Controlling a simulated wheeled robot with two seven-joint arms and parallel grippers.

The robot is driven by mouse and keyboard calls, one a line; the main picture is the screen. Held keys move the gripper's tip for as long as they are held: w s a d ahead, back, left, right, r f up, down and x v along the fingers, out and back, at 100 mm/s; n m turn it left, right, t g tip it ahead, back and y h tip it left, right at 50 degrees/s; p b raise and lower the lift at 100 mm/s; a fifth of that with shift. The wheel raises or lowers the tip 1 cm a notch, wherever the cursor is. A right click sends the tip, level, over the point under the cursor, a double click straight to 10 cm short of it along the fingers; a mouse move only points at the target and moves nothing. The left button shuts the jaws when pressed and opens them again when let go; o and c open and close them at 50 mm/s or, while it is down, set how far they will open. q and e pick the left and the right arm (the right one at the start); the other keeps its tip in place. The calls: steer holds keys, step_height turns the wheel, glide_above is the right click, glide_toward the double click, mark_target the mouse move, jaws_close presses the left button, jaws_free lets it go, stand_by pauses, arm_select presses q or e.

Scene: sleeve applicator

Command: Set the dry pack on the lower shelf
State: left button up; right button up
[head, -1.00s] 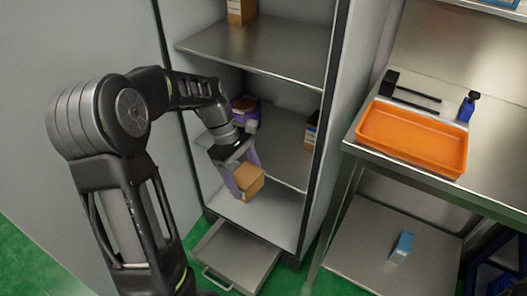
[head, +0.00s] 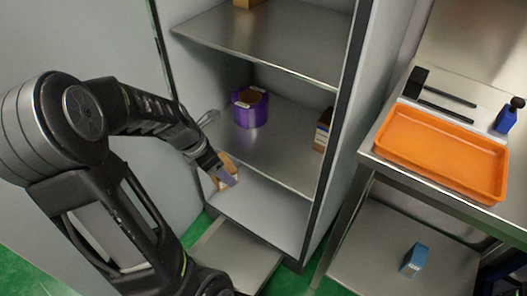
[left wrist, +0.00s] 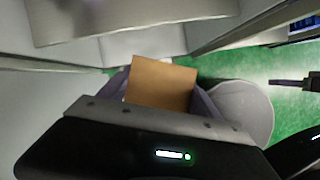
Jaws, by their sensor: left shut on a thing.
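My left gripper (head: 225,174) is shut on a tan box (left wrist: 160,83), likely the dry pack; no label is readable. In the head view the box is partly hidden behind a purple finger. The left wrist view shows it between the two fingers, with green floor beyond. It is held at the left side of the cabinet opening, in front of the space between the middle shelf (head: 283,152) and the bottom shelf (head: 265,212). I cannot tell how far it is from either surface. My right gripper is not in view.
A purple container (head: 250,107) and a tan and white box (head: 323,130) stand on the middle shelf. A drawer (head: 237,258) juts out below the cabinet. At right, a bench holds an orange tray (head: 442,150); a blue box (head: 415,260) stands underneath. The bottom shelf looks clear.

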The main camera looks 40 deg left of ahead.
arm_select(q)
steer(key=shift+w, duration=0.1)
steer(key=shift+w+a+f+b, duration=0.1)
steer(key=shift+w+f+b, duration=0.25)
steer(key=shift+w, duration=2.9)
steer(key=shift+w+a+f+b, duration=0.1)
steer(key=shift+w+f+b, duration=0.25)
steer(key=shift+w, duration=2.9)
steer(key=shift+w+f+b, duration=0.35)
steer(key=shift+w, duration=2.9)
steer(key=shift+w+f+b, duration=0.2)
steer(key=shift+f+b, duration=0.5)
steer(key=shift+f, duration=1.75)
